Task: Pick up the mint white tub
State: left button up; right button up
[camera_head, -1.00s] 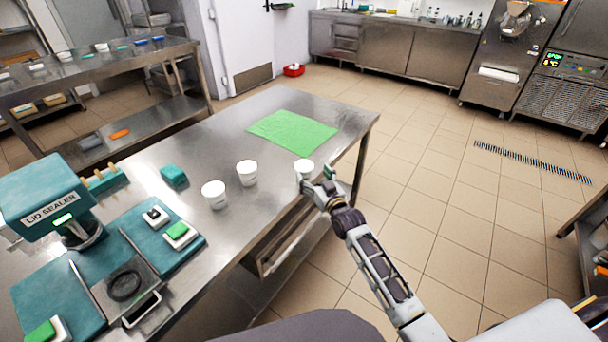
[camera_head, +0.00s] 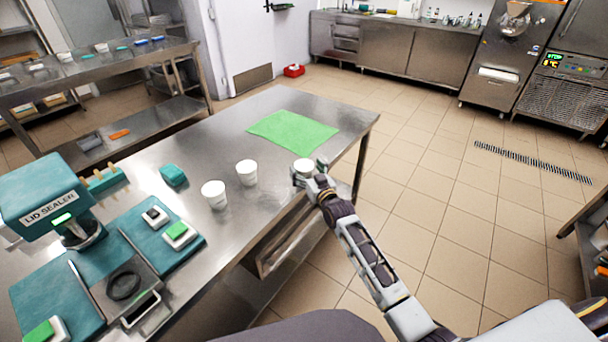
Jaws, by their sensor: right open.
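Three white tubs stand upright on the steel table (camera_head: 225,255): a left tub (camera_head: 214,194), a middle tub (camera_head: 247,172) and a right tub (camera_head: 303,166) near the table's right edge. I cannot tell by label which one is mint. My right gripper (camera_head: 309,172) is open at the right tub, with its fingers around it; the fingers partly hide the tub. I cannot tell whether they touch it. My left gripper is not in view.
A green cloth (camera_head: 293,131) lies flat behind the tubs. The table edge is close to my right arm.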

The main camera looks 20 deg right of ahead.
jog(key=shift+w, duration=0.45)
grip_shut()
dwell(0.6)
